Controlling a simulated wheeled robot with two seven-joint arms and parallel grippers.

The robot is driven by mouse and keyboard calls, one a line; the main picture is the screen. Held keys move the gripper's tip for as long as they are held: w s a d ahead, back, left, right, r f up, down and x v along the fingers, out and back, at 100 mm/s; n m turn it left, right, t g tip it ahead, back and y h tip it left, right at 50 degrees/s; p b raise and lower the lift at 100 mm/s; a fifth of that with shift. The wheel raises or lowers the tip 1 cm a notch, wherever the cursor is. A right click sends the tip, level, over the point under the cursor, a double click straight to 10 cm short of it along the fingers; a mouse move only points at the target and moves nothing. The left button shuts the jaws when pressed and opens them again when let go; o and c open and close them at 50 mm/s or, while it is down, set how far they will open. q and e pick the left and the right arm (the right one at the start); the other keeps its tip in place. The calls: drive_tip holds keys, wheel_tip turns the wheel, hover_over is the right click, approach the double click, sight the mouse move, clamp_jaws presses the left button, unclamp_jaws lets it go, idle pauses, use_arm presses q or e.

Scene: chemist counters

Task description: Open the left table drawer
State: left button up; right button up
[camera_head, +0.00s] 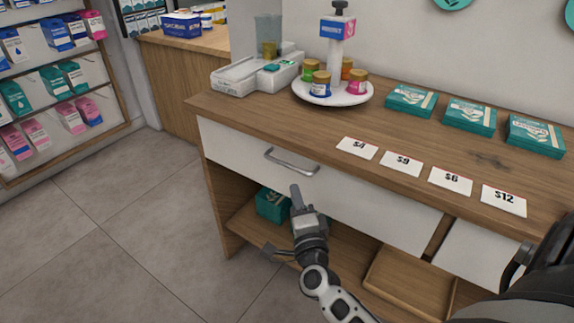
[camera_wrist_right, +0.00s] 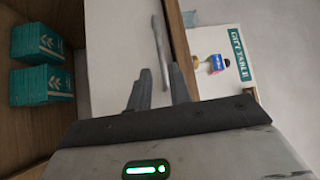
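The left table drawer (camera_head: 235,146) is a white panel under the wooden counter top, and it looks closed. Its grey bar handle (camera_head: 290,163) is near the panel's left end. My right gripper (camera_head: 296,192) is just below and in front of the handle. In the right wrist view the two fingers (camera_wrist_right: 158,76) are apart, with the near end of the handle (camera_wrist_right: 159,45) showing in the gap between them. The handle does not look gripped; whether a finger touches it, I cannot tell. My left gripper is not in view.
A second white drawer (camera_head: 482,258) is to the right. Teal boxes (camera_head: 272,204) and a wooden tray (camera_head: 410,284) are on the lower shelf. Price cards (camera_head: 402,163), a round display stand (camera_head: 332,93) and a scale (camera_head: 255,73) are on top. Floor (camera_head: 120,225) at left is clear.

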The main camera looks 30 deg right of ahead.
sight(287, 165)
drive_tip(key=x, duration=1)
drive_tip(key=shift+w+d, duration=0.1)
drive_tip(key=shift+w, duration=0.25)
clamp_jaws()
